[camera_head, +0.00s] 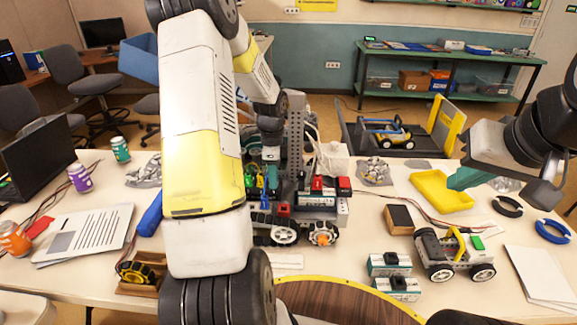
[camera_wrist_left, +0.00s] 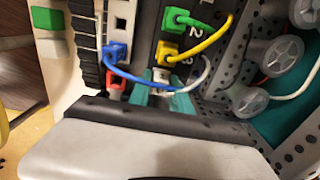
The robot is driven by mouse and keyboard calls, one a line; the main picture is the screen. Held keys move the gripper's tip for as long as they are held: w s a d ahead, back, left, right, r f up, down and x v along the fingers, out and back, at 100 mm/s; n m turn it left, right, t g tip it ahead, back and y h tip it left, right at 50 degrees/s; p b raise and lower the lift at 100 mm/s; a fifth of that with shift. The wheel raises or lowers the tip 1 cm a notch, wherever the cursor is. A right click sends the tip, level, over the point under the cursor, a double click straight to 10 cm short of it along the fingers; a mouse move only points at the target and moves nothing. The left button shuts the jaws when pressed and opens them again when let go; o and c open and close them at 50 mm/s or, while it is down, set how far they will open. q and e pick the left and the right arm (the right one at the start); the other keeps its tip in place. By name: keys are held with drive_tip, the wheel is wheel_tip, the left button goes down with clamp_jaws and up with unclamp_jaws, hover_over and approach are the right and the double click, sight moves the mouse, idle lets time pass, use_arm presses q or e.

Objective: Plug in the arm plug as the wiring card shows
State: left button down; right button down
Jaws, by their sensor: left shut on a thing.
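My left gripper (camera_wrist_left: 161,95) has teal fingertips, shut on a white plug (camera_wrist_left: 160,76) beside the numeral 3 on a dark panel of the robot model (camera_head: 300,200). A white wire (camera_wrist_left: 207,72) curves away on the right. I cannot tell whether the plug is seated. A green plug (camera_wrist_left: 178,20) and a yellow plug (camera_wrist_left: 167,50) sit in the panel above it. A blue plug (camera_wrist_left: 115,53) and a red plug (camera_wrist_left: 115,88) are to the left. My right gripper (camera_head: 468,178) is above the yellow tray, its jaw gap unclear. I cannot pick out the wiring card.
A yellow tray (camera_head: 440,190), a small wheeled robot (camera_head: 453,253) and two battery-like boxes (camera_head: 390,265) are right of the model. Printed sheets (camera_head: 85,235) and a laptop (camera_head: 38,158) lie left. My left arm covers much of the table. Blue and white wires cross near the left fingertips.

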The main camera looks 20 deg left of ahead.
use_arm(q)
drive_tip(key=shift+s+f, duration=0.1)
drive_tip(key=c, duration=1.1)
unclamp_jaws()
drive_tip(key=shift+r, duration=3.05)
